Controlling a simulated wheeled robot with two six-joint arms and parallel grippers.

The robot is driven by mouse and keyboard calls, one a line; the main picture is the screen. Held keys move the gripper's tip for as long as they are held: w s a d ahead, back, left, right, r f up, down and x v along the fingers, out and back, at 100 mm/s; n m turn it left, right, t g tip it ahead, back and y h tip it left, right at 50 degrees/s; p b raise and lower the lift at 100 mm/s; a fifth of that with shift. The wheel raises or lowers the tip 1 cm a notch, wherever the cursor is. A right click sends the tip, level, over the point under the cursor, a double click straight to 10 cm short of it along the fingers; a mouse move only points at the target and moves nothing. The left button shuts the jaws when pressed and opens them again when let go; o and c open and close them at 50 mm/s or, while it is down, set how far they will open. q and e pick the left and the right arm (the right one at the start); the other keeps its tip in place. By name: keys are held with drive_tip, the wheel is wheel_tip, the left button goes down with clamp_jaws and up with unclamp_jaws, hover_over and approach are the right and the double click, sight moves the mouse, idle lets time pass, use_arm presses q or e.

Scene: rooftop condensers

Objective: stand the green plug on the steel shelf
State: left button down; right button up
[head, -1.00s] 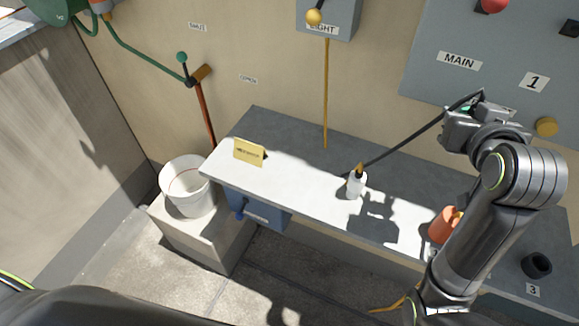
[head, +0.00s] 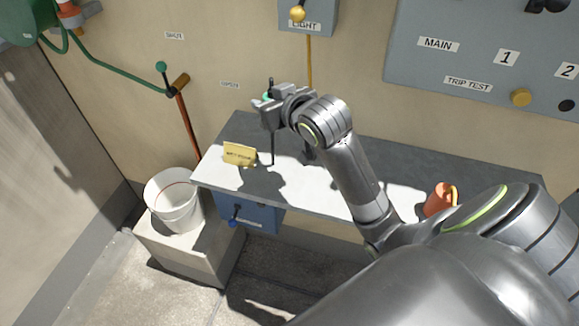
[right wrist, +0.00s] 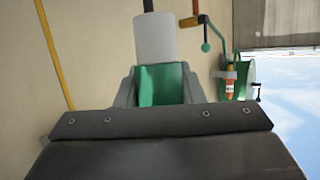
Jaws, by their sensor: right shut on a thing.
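My right gripper (head: 266,108) is raised above the left part of the grey steel shelf (head: 410,150), behind and right of the yellow sign. It is shut on the green plug, which shows in the right wrist view (right wrist: 160,85) between the jaws. A white cylinder (right wrist: 154,38) and a thin black part show above the green in that view. In the head view only a small bit of green shows at the jaws. A thin black cord-like line (head: 273,145) runs from the gripper down towards the shelf. My left gripper is out of view.
A yellow sign (head: 239,154) stands at the shelf's left end. An orange container (head: 438,199) stands further right. A white bucket (head: 173,205) is on a block left of the shelf. My right arm hides the shelf's middle.

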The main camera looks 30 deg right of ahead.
hover_over(294, 161)
wheel_tip(294, 161, down, 7)
drive_tip(key=shift+y, duration=0.3)
wheel_tip(294, 161, down, 9)
drive_tip(key=shift+f+b, duration=0.1)
drive_tip(key=shift+b, duration=0.3)
drive_tip(key=shift+f, duration=0.15)
drive_tip(key=shift+f, duration=0.15)
drive_tip(key=o, duration=1)
drive_tip(key=shift+o, duration=0.2)
